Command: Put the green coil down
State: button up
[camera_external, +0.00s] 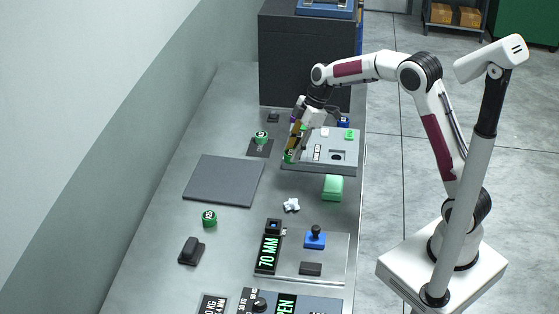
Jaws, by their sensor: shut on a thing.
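My gripper (294,148) points down at the left edge of a grey box-like device (345,162). It is shut on a small green coil (289,156), which shows at its fingertips and is partly hidden by them. I cannot tell whether the held coil touches anything below. Another green coil (261,138) sits on a small dark pad (260,150) to the left of my gripper.
A flat dark grey mat (222,181) lies on the bench (170,232). A green block (333,188), a crumpled white piece (291,205), a black block (191,251) and a "70 MM" display (268,253) stand nearer. A large dark cabinet (300,60) is behind.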

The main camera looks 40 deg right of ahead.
jog(key=shift+s+a+f, duration=0.15)
jog(key=shift+s+a, duration=0.05)
jog(key=shift+a, duration=0.35)
jog(key=w+a+f+m, duration=0.1)
jog(key=w+a, duration=0.2)
jog(key=a, duration=1)
jog(key=shift+w+a+r+m+t+h, duration=0.2)
jog(key=shift+w+r+m+t, duration=0.25)
jog(key=shift+w+m, duration=0.55)
jog(key=shift+w+a+r+m+t+h, duration=0.15)
jog(key=shift+w+r+m+t+h, duration=0.35)
jog(key=shift+m, duration=0.85)
jog(key=shift+w+a+r+m+t+h, duration=0.15)
jog(key=shift+w+r+m+t, duration=0.25)
jog(key=shift+w+m, duration=0.6)
jog(key=shift+s+m, duration=0.15)
jog(key=shift+m, duration=0.1)
jog(key=shift+f, duration=2.5)
